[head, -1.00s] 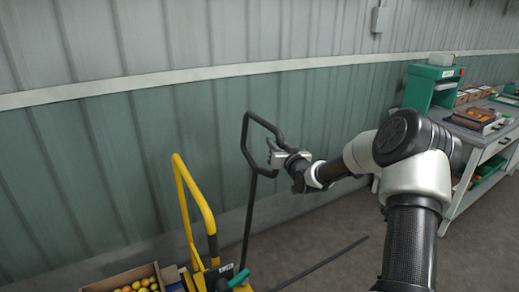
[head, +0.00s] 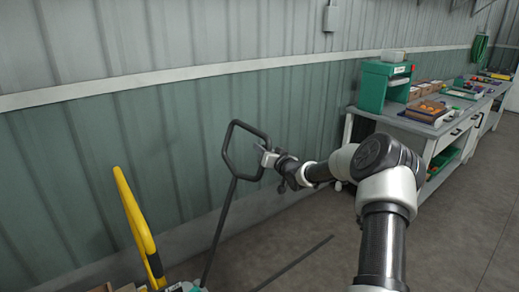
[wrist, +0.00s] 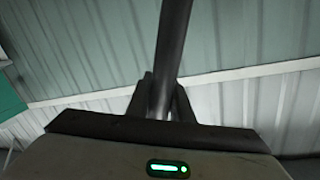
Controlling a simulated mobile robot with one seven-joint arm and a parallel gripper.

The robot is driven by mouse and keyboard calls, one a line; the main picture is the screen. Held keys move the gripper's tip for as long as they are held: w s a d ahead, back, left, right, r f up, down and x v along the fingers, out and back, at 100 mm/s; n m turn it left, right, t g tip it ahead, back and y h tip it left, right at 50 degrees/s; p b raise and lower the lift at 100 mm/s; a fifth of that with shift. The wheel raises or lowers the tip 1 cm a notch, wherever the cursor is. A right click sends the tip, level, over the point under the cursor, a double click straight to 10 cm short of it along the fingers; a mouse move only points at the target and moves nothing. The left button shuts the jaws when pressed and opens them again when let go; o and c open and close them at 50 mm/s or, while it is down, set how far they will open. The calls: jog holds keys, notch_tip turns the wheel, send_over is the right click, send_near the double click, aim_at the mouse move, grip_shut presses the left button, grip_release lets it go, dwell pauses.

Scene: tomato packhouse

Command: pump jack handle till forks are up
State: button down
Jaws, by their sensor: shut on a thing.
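The jack handle is a black bar with a many-sided loop (head: 228,160) at its top, left of centre in the head view. Its shaft (head: 218,232) leans right going up from the jack at the bottom edge. My gripper (head: 266,159) is shut on the right side of the loop. In the wrist view the dark handle bar (wrist: 173,45) runs down between the fingers (wrist: 163,100). The yellow frame (head: 140,228) stands left of the shaft. The forks are not clearly in view, so their height cannot be told.
A ribbed green and grey wall (head: 120,150) stands close behind the handle. A workbench (head: 437,130) with a green box unit (head: 375,87) and trays is at the right. A thin dark bar (head: 295,262) shows low over the floor. Floor at the lower right is clear.

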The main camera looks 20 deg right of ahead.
jog(key=c, duration=1.6)
grip_release()
jog(key=shift+o, duration=0.2)
jog(key=s+d+r, duration=0.1)
jog(key=s+d, duration=0.1)
jog(key=s, duration=1.5)
jog(key=shift+s+r+p, duration=0.15)
jog(key=shift+r+p, duration=0.05)
jog(key=shift+p, duration=0.15)
